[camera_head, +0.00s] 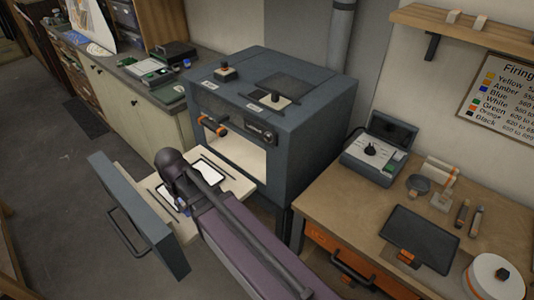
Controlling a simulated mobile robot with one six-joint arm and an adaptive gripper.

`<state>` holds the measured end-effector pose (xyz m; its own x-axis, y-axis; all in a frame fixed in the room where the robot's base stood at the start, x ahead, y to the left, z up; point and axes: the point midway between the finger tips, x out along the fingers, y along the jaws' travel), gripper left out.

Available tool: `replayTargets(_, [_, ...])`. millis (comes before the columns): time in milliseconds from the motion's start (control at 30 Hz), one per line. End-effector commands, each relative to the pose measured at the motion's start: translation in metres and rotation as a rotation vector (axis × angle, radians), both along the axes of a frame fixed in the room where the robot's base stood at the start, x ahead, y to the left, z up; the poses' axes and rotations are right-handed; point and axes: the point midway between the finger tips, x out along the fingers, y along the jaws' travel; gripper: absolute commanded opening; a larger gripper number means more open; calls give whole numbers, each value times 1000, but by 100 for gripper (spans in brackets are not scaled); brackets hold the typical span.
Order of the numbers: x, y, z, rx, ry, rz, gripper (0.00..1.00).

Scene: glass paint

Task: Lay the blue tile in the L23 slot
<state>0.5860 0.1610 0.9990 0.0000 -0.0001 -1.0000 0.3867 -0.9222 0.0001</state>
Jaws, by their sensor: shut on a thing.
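My arm reaches over a pulled-out tray (234,184) in front of the grey kiln. The dark wrist end of my arm is above the tray's left half. It hides my gripper's fingers and whatever is between them. Two pale rectangular areas (206,170) show on the tray, one on each side of the wrist, the left one partly covered. I cannot read any slot label such as L23. I cannot make out the blue tile in this view.
The kiln (300,135) stands open behind the tray. The tray's grey front panel (137,215) has a bar handle. A wooden bench (335,200) at right holds a control box (376,155), a dark plate (418,240) and a round white stand (493,280). A cabinet (120,100) is at left.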

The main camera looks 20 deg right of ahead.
Motion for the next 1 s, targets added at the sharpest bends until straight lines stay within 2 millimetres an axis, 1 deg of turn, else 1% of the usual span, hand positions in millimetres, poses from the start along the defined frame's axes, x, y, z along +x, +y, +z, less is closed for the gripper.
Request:
replayTargets(167, [0,0,19,0,0,0,0])
replayTargets(400, [0,0,53,0,0,0,0])
replayTargets(600, [0,0,76,0,0,0,0])
replayTargets(800, [0,0,86,0,0,0,0])
replayTargets(1000, [0,0,85,0,0,0,0])
